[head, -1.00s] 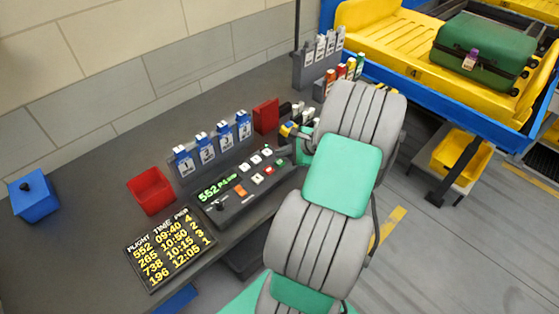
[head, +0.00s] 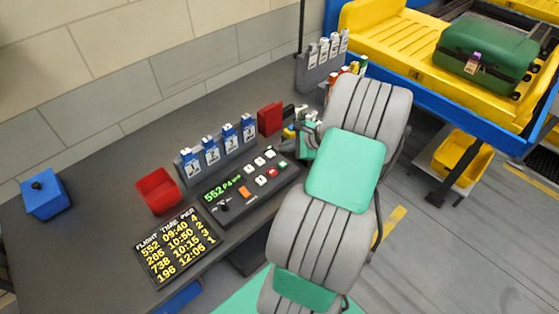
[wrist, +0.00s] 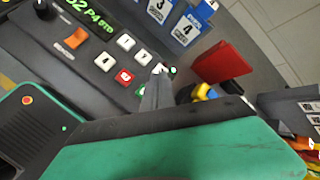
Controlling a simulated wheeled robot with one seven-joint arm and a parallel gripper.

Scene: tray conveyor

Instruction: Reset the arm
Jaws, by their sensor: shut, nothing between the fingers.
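My arm crosses the middle of the head view and hides part of the desk's right end. My gripper shows in the wrist view (wrist: 157,88), its fingers together with nothing between them. It is over the desk by the right end of the control panel (wrist: 90,50), near the numbered buttons; I cannot tell whether it touches. The panel also shows in the head view (head: 247,188), with a lit "552 P4" display. In the head view the fingers are mostly hidden behind my arm.
On the desk are a blue box (head: 44,196), a red bin (head: 158,190), a flight board (head: 176,248), blue numbered tags (head: 211,150) and a red block (head: 270,119). A green suitcase (head: 487,55) lies on the yellow tray (head: 390,40). The desk's left part is mostly clear.

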